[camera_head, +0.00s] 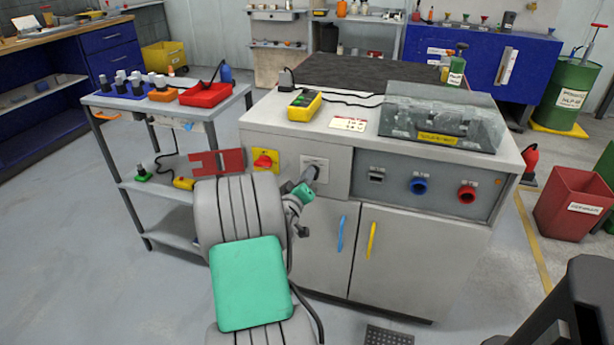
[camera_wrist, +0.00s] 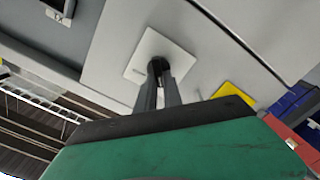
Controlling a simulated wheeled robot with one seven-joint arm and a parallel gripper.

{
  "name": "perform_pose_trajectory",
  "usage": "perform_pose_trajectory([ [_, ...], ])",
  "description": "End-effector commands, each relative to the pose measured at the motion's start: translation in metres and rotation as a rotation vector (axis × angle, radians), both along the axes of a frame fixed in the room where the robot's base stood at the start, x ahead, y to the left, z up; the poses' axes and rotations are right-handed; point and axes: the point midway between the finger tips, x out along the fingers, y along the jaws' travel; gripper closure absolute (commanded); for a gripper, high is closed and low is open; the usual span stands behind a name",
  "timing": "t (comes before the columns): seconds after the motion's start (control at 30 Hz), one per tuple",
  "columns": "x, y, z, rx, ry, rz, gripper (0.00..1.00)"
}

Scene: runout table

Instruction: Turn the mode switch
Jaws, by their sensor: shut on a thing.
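The mode switch is a dark knob on a white square plate (camera_head: 316,161) on the grey cabinet front, right of a red knob on a yellow plate. The white plate also shows in the wrist view (camera_wrist: 147,50), with small lettering too small to read. My gripper (camera_head: 311,174) reaches this plate from below. In the wrist view, my gripper's two dark fingers (camera_wrist: 159,72) are shut on the knob, in front of the plate. The fingers hide most of the knob, so its angle cannot be told.
A red rotary knob on a yellow plate (camera_head: 265,161) is close on the left. Blue (camera_head: 418,186) and red (camera_head: 467,194) round fittings sit on the front panel at right. Blue (camera_head: 341,233) and yellow (camera_head: 372,240) handles are below. A grey cart (camera_head: 150,190) stands at left.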

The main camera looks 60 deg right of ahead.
Motion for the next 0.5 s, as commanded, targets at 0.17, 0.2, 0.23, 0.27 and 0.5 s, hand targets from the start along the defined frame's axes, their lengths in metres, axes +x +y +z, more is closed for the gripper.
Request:
perform_pose_trajectory([
  [0.17, -0.0002, 0.0003, -0.0011, 0.001, 0.005, 0.0, 1.0],
  [0.2, -0.0001, 0.0004, -0.0012, 0.001, 0.004, 0.0, 1.0],
  [0.23, -0.0002, 0.0003, -0.0011, 0.001, 0.004, 0.0, 1.0],
  [0.27, -0.0002, 0.0004, -0.0013, 0.001, 0.004, 0.0, 1.0],
  [0.5, -0.0001, 0.0003, -0.0009, 0.001, 0.003, 0.0, 0.76],
])
